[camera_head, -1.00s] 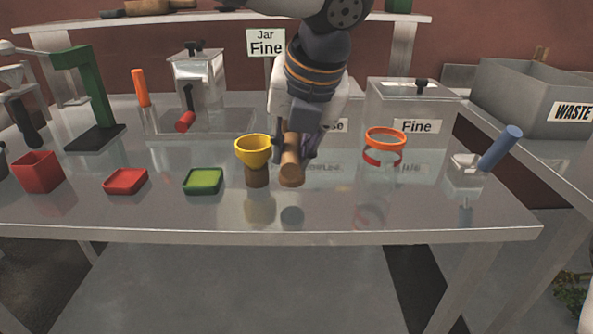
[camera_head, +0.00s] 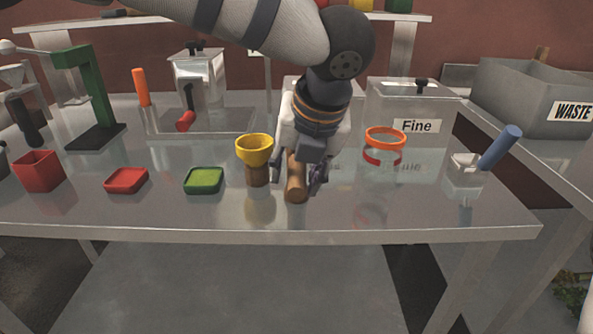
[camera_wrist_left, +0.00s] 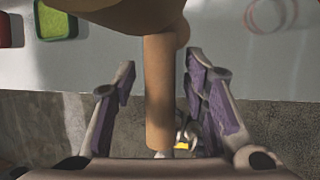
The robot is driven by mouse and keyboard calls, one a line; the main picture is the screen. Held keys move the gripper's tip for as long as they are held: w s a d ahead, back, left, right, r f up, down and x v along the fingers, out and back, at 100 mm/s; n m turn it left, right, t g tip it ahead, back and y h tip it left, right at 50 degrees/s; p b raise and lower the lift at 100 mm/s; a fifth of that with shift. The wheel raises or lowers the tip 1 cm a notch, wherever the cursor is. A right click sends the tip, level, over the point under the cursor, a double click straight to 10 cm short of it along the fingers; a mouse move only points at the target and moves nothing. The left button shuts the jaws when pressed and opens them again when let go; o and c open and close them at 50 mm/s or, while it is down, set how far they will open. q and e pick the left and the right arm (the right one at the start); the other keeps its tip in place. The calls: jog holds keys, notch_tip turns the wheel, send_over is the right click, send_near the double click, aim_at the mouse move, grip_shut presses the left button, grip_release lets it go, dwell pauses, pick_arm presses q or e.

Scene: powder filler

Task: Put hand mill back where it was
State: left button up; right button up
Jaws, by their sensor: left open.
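A wooden cylinder (camera_head: 296,182), which looks like the hand mill or its handle, points toward the front edge of the steel table (camera_head: 340,215). Next to it, on its left, is a yellow funnel (camera_head: 254,147) on a brown wooden base (camera_head: 258,175). I cannot tell whether they are joined. My left gripper (camera_head: 300,178) is open, its fingers on either side of the cylinder. In the left wrist view the cylinder (camera_wrist_left: 160,95) lies between the spread purple pads, with gaps visible on both sides. My right gripper is not in view.
A green tray (camera_head: 204,181) and red tray (camera_head: 126,181) lie to the left. An orange ring (camera_head: 385,137) and a blue-handled tool (camera_head: 499,149) stand to the right. The front of the table is mostly clear.

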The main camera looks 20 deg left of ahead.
pick_arm(q)
jog(key=v, duration=1.2)
jog(key=shift+r, duration=0.2)
jog(key=shift+d, duration=0.1)
